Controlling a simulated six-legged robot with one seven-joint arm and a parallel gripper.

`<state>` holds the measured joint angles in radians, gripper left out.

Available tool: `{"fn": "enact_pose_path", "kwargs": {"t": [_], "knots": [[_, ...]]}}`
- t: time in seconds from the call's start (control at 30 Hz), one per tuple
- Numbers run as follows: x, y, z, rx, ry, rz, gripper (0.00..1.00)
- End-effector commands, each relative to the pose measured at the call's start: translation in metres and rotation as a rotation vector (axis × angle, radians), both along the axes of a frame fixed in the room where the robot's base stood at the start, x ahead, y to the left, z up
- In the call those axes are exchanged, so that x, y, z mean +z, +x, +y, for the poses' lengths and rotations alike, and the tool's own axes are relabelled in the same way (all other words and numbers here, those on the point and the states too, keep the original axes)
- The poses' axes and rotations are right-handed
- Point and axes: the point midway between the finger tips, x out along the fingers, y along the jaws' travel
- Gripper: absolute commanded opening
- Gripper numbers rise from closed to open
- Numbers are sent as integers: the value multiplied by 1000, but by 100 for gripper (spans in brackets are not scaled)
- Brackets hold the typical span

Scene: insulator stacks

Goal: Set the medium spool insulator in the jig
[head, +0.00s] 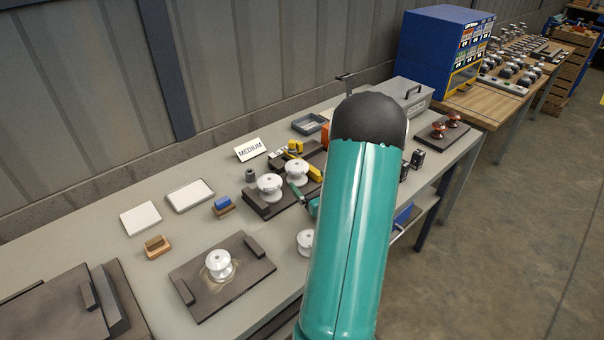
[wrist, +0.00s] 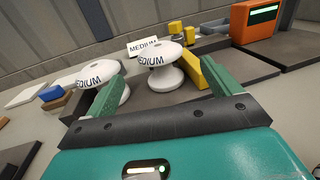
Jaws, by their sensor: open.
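My gripper (wrist: 161,72) is open, its two green fingers apart in the wrist view. A white spool insulator (wrist: 166,58) labelled MEDIUM stands upright beyond and between the fingertips, with nothing clamped. A second MEDIUM spool (wrist: 96,74) stands to its left, partly behind the left finger. In the head view two white spools, one on the left (head: 270,186) and one on the right (head: 297,171), stand on a dark base (head: 262,206) beside yellow parts (head: 294,148). My arm hides most of the gripper there. Which dark fixture is the jig, I cannot tell.
A white spool (head: 219,263) stands on a dark plate (head: 200,296) with raised blocks. Another spool (head: 306,241) is partly behind my arm. A MEDIUM sign (head: 250,149) stands behind. An orange device (wrist: 256,20) is at back right. Bare bench (head: 90,243) shows at left.

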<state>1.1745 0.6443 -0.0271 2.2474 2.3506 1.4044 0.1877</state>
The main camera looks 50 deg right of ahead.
Motion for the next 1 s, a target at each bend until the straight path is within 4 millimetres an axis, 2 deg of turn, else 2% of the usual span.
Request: {"fn": "enact_pose_path", "kwargs": {"t": [0.1, 0.3, 0.53, 0.63, 0.67, 0.73, 0.77, 0.83, 0.9, 0.97, 1.0], "knots": [[0, -19, 9, -1, 1, 1, 89], [0, -32, 15, 1, 0, 0, 89], [4, -28, 19, 21, -8, 2, 89], [18, -7, 41, 117, -43, 17, 89], [25, 3, 52, 164, -60, 25, 89], [44, 29, 89, 310, -121, 51, 89], [53, 40, 110, 386, -154, 67, 89], [73, 62, 163, 577, -249, 108, 89], [90, 74, 218, 767, -360, 153, 89], [101, 76, 263, 922, -464, 192, 89], [107, 75, 292, 1023, -540, 218, 89]]}}
